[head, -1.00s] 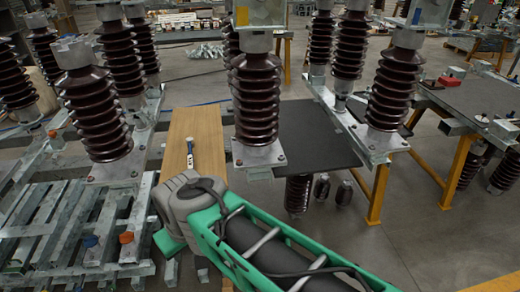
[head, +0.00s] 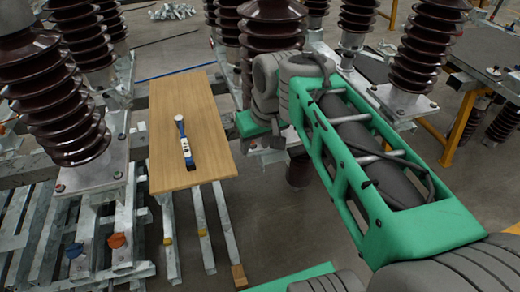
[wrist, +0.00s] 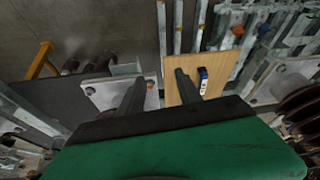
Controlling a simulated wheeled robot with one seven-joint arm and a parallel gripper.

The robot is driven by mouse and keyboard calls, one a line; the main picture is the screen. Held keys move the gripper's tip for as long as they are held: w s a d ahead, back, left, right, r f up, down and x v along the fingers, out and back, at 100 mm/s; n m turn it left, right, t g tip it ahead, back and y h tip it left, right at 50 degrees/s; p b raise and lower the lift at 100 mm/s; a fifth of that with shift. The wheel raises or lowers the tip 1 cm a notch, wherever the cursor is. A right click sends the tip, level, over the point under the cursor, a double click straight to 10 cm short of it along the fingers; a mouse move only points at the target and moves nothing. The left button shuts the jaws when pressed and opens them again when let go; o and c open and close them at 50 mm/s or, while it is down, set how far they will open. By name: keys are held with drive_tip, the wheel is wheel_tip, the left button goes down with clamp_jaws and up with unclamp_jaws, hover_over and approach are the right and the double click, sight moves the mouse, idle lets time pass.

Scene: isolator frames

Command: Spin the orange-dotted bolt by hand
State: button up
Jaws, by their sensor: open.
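The orange-dotted bolt (wrist: 150,84) shows in the wrist view as a small orange spot on a pale metal plate (wrist: 101,94). It lies just right of my left finger's tip, between the two fingers. My gripper (wrist: 159,76) is open, its dark fingers apart and nothing visible held between them. I cannot tell whether a finger touches the bolt. In the head view my gripper's green body (head: 251,123) is near the middle, and my arm hides the bolt and most of that plate.
A wooden board (head: 195,95) carries a blue-and-white tool (head: 184,143) left of my gripper. Ribbed brown insulators (head: 55,95) stand on both sides. An orange cap (head: 116,240) and a blue cap (head: 74,250) sit on the left metal frames. A dark tabletop lies right.

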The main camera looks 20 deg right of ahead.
drive_tip(key=n+b, duration=0.1)
drive_tip(key=b, duration=0.4)
approach(254, 149)
drive_tip(key=x, duration=0.3)
drive_tip(key=w+x, duration=0.1)
drive_tip(key=x, duration=0.2)
drive_tip(key=shift+w+a+b, duration=0.1)
drive_tip(key=shift+w+b, duration=0.1)
drive_tip(key=shift+b, duration=0.1)
drive_tip(key=shift+t, duration=0.3)
drive_tip(key=shift+c, duration=0.4)
clamp_jaws()
